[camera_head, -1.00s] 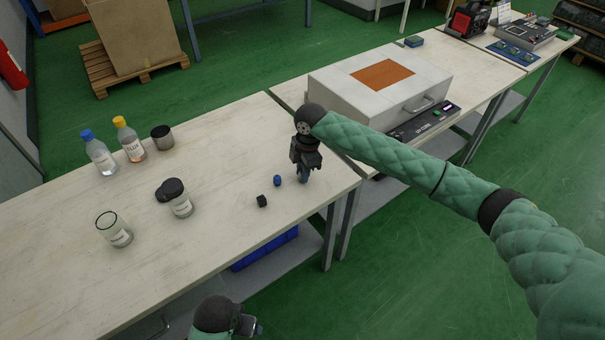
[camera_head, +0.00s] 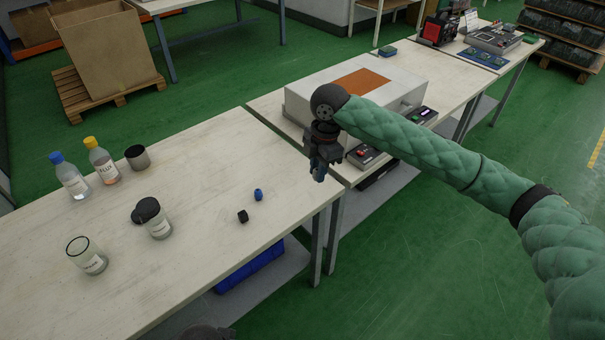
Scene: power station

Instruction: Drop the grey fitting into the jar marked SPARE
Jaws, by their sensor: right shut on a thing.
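My right gripper (camera_head: 320,172) is shut and points down, above the near table's right end by the gap between the tables. A small blue-grey piece at its tips, mostly hidden by the fingers, seems to be the grey fitting. An open glass jar (camera_head: 95,264) with a white label stands at the left. Another labelled jar (camera_head: 160,229) stands to its right, with a dark round lid (camera_head: 146,209) at its top. The label words are too small to read. Of my left arm, only a dark part shows at the bottom edge.
A blue piece (camera_head: 258,195) and a black piece (camera_head: 243,216) lie on the table (camera_head: 200,180). A white-grey machine (camera_head: 325,97) stands on the far table.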

